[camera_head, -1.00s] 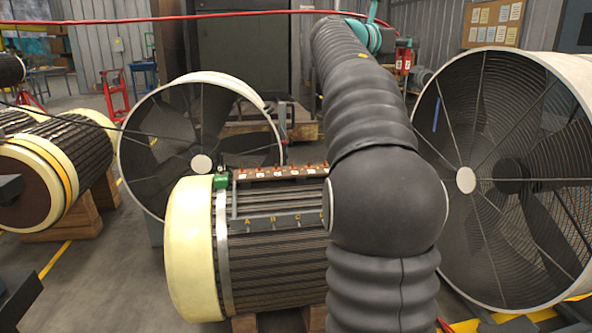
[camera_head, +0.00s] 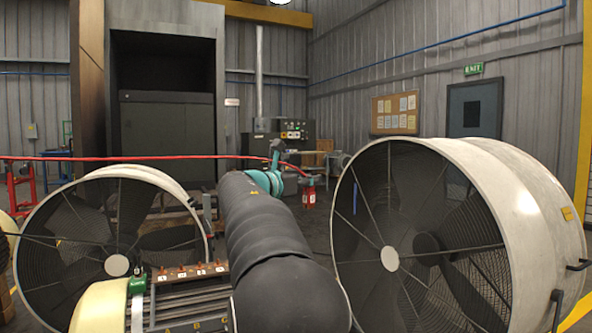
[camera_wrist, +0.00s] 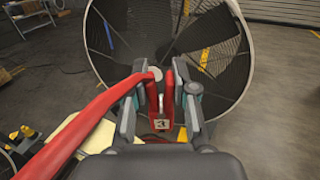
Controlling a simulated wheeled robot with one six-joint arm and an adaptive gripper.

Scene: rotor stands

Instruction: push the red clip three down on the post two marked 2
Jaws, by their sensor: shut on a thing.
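My gripper (camera_wrist: 161,98) is shut on a red clip (camera_wrist: 160,118), with a finger on each side of it in the wrist view. A small pale label shows on the clip, but its mark is not clearly legible. A thick red cable (camera_wrist: 80,125) runs from the clip toward the lower left. In the head view the clip (camera_head: 309,198) hangs in the air at the end of my arm. The row of copper-coloured posts with small white number labels (camera_head: 182,272) stands on the rotor at lower left, apart from the clip. The labels are too small to read surely.
A large caged fan (camera_head: 400,240) stands at right, and another (camera_head: 80,235) stands behind the rotor (camera_head: 185,312). A green clamp (camera_head: 138,284) sits at the left end of the post row. The red cable (camera_head: 110,158) crosses the head view. Open floor shows between the fans.

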